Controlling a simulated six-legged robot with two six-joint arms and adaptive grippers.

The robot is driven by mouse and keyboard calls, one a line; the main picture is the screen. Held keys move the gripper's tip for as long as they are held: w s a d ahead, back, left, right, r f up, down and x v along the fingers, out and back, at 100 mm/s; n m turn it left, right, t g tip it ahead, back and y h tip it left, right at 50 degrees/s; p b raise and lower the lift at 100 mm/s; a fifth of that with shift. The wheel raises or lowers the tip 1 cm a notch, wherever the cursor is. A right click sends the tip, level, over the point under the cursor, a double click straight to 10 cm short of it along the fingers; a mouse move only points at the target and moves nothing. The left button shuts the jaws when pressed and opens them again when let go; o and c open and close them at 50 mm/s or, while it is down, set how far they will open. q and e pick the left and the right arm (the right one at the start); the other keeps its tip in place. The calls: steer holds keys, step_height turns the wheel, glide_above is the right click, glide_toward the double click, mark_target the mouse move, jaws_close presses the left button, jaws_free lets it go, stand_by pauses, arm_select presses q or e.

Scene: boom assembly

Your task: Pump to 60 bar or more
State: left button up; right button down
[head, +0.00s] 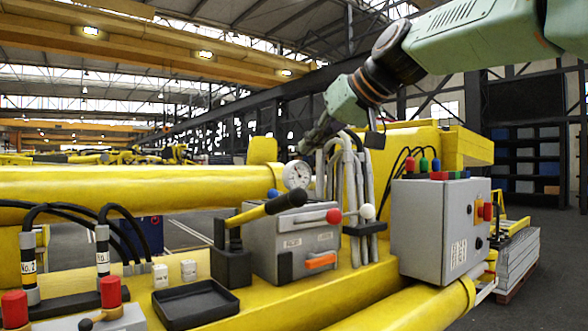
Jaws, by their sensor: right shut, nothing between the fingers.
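A round white pressure gauge (297,175) stands behind a grey pump box (292,245); its reading is too small to make out. A lever with a yellow shaft and black grip (264,209) slants up to the right from a black block (231,262) beside the box. The box has a red ball knob (334,216) and an orange handle (320,262). My right gripper (308,146) comes from the upper right, shut and empty, above the gauge and apart from the lever. My left gripper is not in view.
Grey hoses (346,170) rise right of the gauge, close to my right gripper. A grey control box (430,230) with coloured buttons stands at right. An empty black tray (222,318), labelled hoses (102,250) and two small white blocks (160,276) are at front left.

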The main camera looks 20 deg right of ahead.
steer(key=w+a+f+p, duration=0.1)
steer(key=f, duration=0.1)
steer(key=w+f+p, duration=0.1)
steer(key=w, duration=0.1)
steer(key=w+a+f+p, duration=0.1)
steer(key=f+p, duration=0.1)
steer(key=shift+w+a+f, duration=0.15)
steer(key=shift+a+f, duration=0.15)
steer(key=shift+a, duration=0.05)
steer(key=shift+s+f, duration=0.35)
steer(key=shift+f, duration=0.2)
steer(key=shift+s+d+f+p, duration=0.15)
steer(key=shift+d+f+p, duration=0.1)
steer(key=shift+f+p, duration=0.05)
steer(key=shift+w+a, duration=0.2)
steer(key=shift+a, duration=0.15)
steer(key=shift+f, duration=0.1)
